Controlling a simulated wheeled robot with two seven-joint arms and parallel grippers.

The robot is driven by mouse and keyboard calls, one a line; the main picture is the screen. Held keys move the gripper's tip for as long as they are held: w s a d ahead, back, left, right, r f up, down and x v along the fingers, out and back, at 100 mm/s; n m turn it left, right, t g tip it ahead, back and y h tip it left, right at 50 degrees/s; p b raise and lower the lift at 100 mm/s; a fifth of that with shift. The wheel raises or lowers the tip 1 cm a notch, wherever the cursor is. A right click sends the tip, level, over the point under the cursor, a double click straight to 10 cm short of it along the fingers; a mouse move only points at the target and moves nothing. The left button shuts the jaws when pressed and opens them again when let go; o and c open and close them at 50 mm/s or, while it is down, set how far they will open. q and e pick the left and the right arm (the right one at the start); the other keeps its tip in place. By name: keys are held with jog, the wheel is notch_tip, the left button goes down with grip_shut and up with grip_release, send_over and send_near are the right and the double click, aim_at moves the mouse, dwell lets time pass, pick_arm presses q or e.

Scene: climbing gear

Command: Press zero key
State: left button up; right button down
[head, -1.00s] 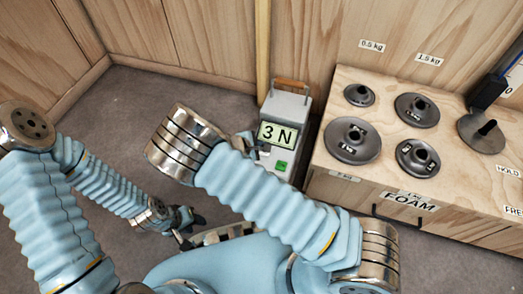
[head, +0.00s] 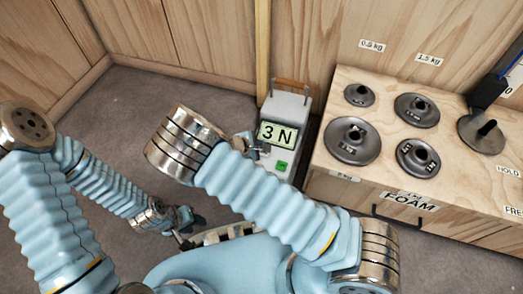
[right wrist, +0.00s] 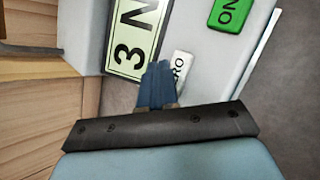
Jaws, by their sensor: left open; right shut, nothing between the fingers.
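The grey force meter (head: 289,108) stands on the floor beside the wooden box, its display (head: 278,134) reading 3 N. Its green ON key (head: 281,166) shows below the display. In the right wrist view the white zero key (right wrist: 183,64) is partly covered, with only the end of its label showing. My right gripper (right wrist: 160,68) is shut and empty, its fingertips over the left part of that key; I cannot tell if they touch it. In the head view my right arm hides most of that gripper. My left gripper (head: 192,228) is open and empty, low at left.
The wooden box (head: 345,197) at right carries several dark metal weights, among them one at its front left (head: 352,140). A dark post (head: 492,88) stands at its right end. Wooden walls (head: 180,30) close off the back. The grey floor at left is clear.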

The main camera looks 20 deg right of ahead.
jog(key=shift+f, duration=0.15)
jog(key=shift+f, duration=0.25)
jog(key=shift+f, duration=0.35)
dwell(0.6)
jog(key=shift+r, duration=0.1)
jog(key=shift+r+p, duration=0.45)
jog(key=shift+r, duration=0.25)
jog(key=shift+r+p, duration=1.75)
jog(key=shift+r, duration=0.8)
jog(key=shift+f, duration=0.1)
